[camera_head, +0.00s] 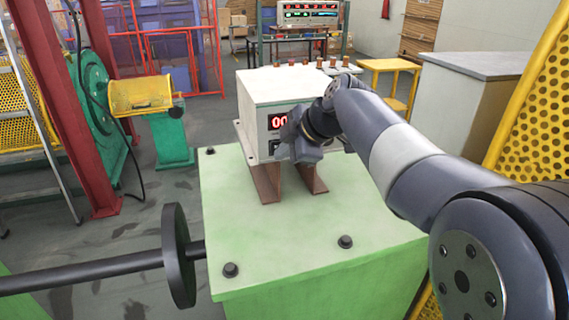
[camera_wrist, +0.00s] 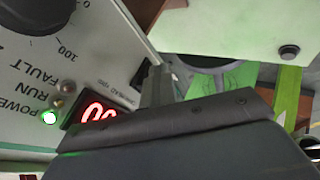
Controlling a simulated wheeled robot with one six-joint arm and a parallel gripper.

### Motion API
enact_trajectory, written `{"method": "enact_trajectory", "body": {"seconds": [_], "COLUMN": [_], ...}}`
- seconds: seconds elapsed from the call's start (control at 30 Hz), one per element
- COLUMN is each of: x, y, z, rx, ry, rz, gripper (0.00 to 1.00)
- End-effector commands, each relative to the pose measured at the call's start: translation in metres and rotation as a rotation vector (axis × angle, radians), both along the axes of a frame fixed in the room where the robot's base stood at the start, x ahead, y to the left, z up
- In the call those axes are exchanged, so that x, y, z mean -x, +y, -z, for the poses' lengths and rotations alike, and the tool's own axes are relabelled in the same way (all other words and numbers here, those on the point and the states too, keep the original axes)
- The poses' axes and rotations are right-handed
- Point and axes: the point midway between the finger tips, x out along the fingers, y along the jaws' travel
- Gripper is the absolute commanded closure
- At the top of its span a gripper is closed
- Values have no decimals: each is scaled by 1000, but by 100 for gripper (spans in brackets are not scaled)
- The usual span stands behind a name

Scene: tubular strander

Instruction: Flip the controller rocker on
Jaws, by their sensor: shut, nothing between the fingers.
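The controller (camera_head: 262,95) is a white box on brown feet on a green machine top. My gripper (camera_head: 285,148) is shut and empty at its front face, beside the red digital display (camera_head: 277,121). In the wrist view the controller's panel (camera_wrist: 25,75) shows turned, with a dial marked 100, POWER, RUN and FAULT labels and a lit green lamp (camera_wrist: 49,118). The display also shows there (camera_wrist: 97,111), partly covered by my gripper (camera_wrist: 157,85). I cannot make out the rocker; my gripper hides part of the panel. I cannot tell whether the fingers touch it.
The green machine top (camera_head: 290,240) carries several dark bolts and is clear in front. A black shaft with a disc (camera_head: 178,255) stands at its left. A grey-topped cabinet (camera_head: 480,100) and yellow mesh guard (camera_head: 535,130) are at the right. A yellow stool (camera_head: 390,66) stands behind.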

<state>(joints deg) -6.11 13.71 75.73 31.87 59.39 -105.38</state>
Motion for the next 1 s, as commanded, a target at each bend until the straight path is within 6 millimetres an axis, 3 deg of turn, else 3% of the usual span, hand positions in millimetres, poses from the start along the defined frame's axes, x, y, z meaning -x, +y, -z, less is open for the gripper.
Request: {"method": "enact_trajectory", "body": {"seconds": [0.43, 1.0], "x": [-2, -2], "y": [0, 0], "z": [4, -3], "rx": [-33, -37], "ry": [-117, -127], "rz": [4, 3], "gripper": [100, 100]}}
